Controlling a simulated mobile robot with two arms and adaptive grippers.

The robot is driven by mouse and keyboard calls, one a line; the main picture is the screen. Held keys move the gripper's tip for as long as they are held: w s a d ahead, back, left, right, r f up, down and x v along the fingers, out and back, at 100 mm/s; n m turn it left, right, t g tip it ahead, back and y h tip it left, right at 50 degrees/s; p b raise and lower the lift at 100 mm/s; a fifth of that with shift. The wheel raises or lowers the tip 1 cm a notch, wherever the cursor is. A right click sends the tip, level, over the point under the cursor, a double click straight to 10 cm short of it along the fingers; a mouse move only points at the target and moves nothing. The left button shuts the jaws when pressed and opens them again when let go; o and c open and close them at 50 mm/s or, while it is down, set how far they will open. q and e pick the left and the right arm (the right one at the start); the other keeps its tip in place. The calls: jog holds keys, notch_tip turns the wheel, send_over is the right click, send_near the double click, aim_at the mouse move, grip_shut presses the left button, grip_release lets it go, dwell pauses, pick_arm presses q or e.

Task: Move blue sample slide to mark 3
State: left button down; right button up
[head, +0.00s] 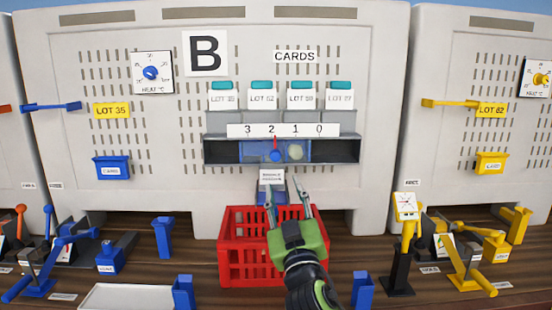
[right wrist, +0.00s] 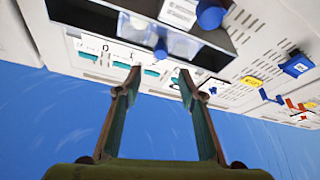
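The blue sample slide (head: 262,150) sits in a long dark slot under a white scale marked 3, 2, 1, 0 (head: 283,130). It has a round blue knob (head: 276,156) and a pale round patch (head: 295,152) on its right part. Its red pointer (head: 276,142) stands near mark 2, a little to its right. My right gripper (head: 286,192) is open and empty, in front of and below the slot. In the right wrist view the fingers (right wrist: 159,72) are spread apart with the scale and a blue knob (right wrist: 160,48) beyond them. My left gripper is not in view.
A red crate (head: 250,260) stands below the slot, under my right gripper. A labelled blue chute (head: 272,180) juts out between slot and crate. Blue and yellow stands with levers line the table on both sides. White cards (head: 262,98) stand above the scale.

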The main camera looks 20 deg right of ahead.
aim_at(276, 158)
jog(key=p+x, duration=0.4)
jog(key=x, duration=0.8)
jog(key=shift+w+a+r, duration=0.1)
jog(key=shift+w+r, duration=0.2)
jog(key=shift+w, duration=0.5)
grip_shut()
